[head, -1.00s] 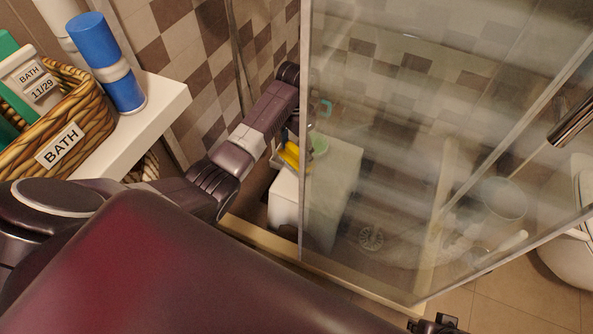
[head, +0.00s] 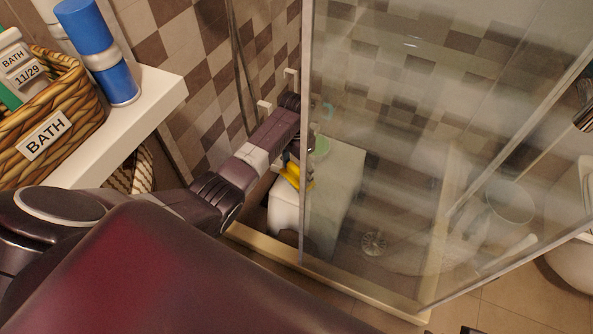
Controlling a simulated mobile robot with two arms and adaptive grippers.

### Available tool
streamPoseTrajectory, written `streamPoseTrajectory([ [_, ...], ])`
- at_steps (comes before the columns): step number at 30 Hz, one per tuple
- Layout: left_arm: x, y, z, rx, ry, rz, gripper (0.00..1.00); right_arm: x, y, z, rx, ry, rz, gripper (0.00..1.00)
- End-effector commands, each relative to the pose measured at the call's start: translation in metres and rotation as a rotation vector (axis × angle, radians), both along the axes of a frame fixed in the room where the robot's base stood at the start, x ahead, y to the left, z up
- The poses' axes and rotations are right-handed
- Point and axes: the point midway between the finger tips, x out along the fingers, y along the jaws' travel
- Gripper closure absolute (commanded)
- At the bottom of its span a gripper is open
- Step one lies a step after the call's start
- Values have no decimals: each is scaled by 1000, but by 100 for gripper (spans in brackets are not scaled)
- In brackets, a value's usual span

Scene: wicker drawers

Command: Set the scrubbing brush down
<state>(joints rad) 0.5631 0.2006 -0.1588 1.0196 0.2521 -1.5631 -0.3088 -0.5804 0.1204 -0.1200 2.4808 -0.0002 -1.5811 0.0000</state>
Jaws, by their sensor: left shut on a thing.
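My left arm reaches from the left past the edge of the shower glass. My left gripper (head: 292,150) points down, mostly hidden by its own wrist and the glass door's frame. It is shut on a yellow thing, which I take to be the scrubbing brush (head: 296,178). The brush is at the left edge of a white stool (head: 343,160) inside the shower. Whether it touches the stool top cannot be told. Only a dark sliver, probably of my right gripper, shows at the bottom edge, so its jaws cannot be read.
A glass shower door (head: 400,90) stands right of the arm. A pale green round thing (head: 320,146) sits on the stool behind the glass. A white shelf (head: 150,92) at upper left bears a BATH basket (head: 70,150) and a blue-and-white bottle (head: 90,35). A bucket (head: 508,203) is at right.

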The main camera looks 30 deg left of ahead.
Motion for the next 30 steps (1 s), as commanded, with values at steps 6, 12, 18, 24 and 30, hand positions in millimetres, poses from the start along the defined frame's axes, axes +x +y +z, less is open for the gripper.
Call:
streamPoseTrajectory([
  [6,0,0,-2,0,0,0,34,0,0,0,0,0,0,79],
  [12,0,0,-2,0,0,0,20,0,0,0,0,0,0,79],
  [18,0,0,-1,0,0,0,20,0,0,0,0,0,0,79],
  [24,1,0,20,0,-2,0,20,0,0,9,0,1,0,79],
  [30,1,0,52,-1,-2,0,20,7,1,-7,1,12,1,79],
])
